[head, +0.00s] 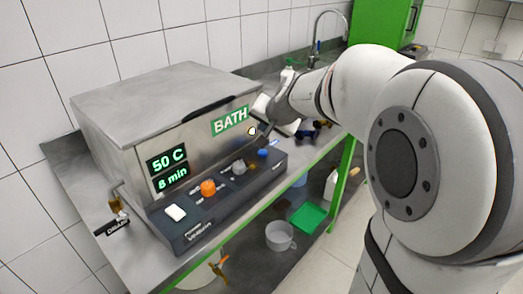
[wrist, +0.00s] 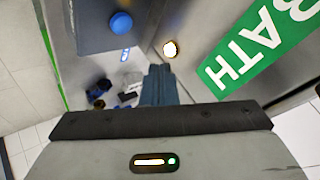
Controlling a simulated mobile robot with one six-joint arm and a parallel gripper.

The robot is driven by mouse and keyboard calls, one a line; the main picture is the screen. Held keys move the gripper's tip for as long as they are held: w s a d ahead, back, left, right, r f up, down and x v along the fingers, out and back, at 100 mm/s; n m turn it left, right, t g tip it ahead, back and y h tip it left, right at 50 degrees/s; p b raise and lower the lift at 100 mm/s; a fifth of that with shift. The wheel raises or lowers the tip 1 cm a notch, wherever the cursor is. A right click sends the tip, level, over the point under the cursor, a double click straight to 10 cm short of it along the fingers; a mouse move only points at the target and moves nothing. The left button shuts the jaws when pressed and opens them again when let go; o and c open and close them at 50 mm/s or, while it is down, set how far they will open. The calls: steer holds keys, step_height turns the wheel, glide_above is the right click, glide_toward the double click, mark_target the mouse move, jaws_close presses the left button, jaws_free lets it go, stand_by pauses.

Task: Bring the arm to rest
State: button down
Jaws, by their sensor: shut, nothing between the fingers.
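My arm reaches in from the right in the head view, with my gripper (head: 257,131) close to the front right end of the steel bath (head: 150,95). In the wrist view my gripper (wrist: 159,70) is shut, its fingers together and nothing between them. A lit round lamp (wrist: 170,48) and the green BATH label (wrist: 243,52) on the bath front lie just beyond and to the right of the fingertips. A blue knob (wrist: 121,22) on the control panel is up and left of them. I cannot tell whether the fingers touch the panel.
The bath's control panel (head: 222,205) carries an orange knob (head: 208,187) and a white switch (head: 175,213). Small dark and blue items (wrist: 98,92) lie on the bench beside the bath. Below are a grey pot (head: 280,236) and a green tray (head: 307,217). A tap (head: 327,14) stands behind.

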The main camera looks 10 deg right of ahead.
stand_by(0.3)
steer(key=s+f+n+g+h+p, duration=0.2)
steer(key=s+n+g+p, duration=0.4)
steer(key=s, duration=2.1)
steer(key=shift+a+n+p, duration=0.2)
steer(key=shift+n+p, duration=0.1)
steer(key=shift+p, duration=0.1)
